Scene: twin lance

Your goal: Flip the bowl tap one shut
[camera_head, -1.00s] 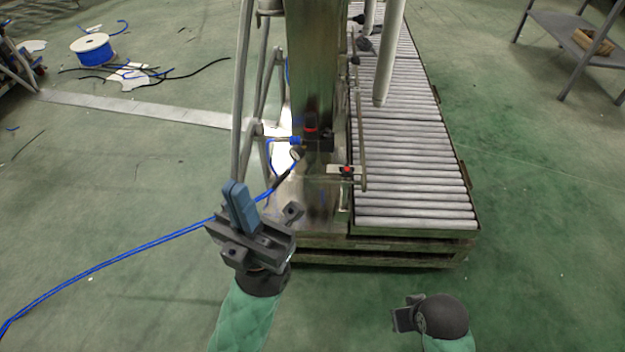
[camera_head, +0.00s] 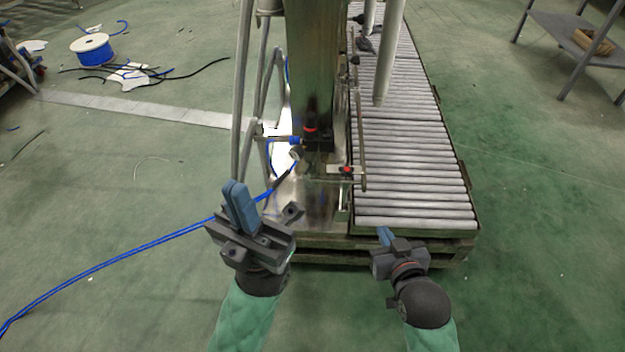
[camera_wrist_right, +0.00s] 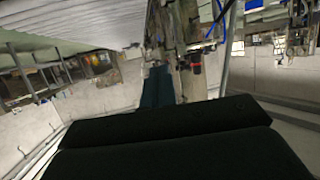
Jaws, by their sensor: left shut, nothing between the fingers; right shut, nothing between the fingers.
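I cannot tell for sure which fitting is bowl tap one. A black fitting with a red band (camera_head: 311,136) sits on the front of the steel column; it also shows in the right wrist view (camera_wrist_right: 195,66). A small red knob on a pale plate (camera_head: 346,170) is just below and right of it. My left gripper (camera_head: 238,205), with blue fingers, is shut and empty, in front of and left of the column base. My right gripper (camera_head: 384,236) is shut and empty, in front of the conveyor's near end, apart from both fittings.
The steel column (camera_head: 312,70) stands beside a roller conveyor (camera_head: 410,150) on a wooden pallet base (camera_head: 380,256). A blue hose (camera_head: 130,256) runs over the floor past my left gripper. A grey shelf (camera_head: 570,45) stands far right.

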